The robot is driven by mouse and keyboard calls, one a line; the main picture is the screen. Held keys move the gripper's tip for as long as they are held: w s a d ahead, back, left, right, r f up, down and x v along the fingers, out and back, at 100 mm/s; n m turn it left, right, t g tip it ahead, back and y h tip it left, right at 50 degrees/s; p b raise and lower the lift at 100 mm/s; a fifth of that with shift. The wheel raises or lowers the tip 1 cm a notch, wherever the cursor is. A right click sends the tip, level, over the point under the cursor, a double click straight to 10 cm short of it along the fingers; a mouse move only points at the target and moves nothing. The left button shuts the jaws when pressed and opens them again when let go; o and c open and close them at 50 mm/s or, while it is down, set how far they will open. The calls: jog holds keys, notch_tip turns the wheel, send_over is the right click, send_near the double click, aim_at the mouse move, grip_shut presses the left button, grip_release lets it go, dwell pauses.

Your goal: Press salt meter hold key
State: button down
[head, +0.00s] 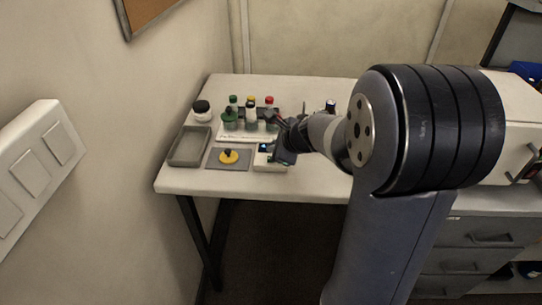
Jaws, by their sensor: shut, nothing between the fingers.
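A small white device with a dark display, likely the salt meter (262,160), lies near the front edge of the white table, right of a grey mat. My gripper (281,156) is shut and empty, over or beside the device's right side. It hides part of the device. The hold key is too small to make out, and I cannot tell whether my fingertips touch the device.
A dark-lidded jar (202,111) and several coloured-cap bottles stand behind. Wall switches (38,165) are at far left.

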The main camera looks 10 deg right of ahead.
notch_tip(320, 180, up, 4)
jog(key=p, duration=0.3)
jog(key=shift+r, duration=0.1)
dwell(0.6)
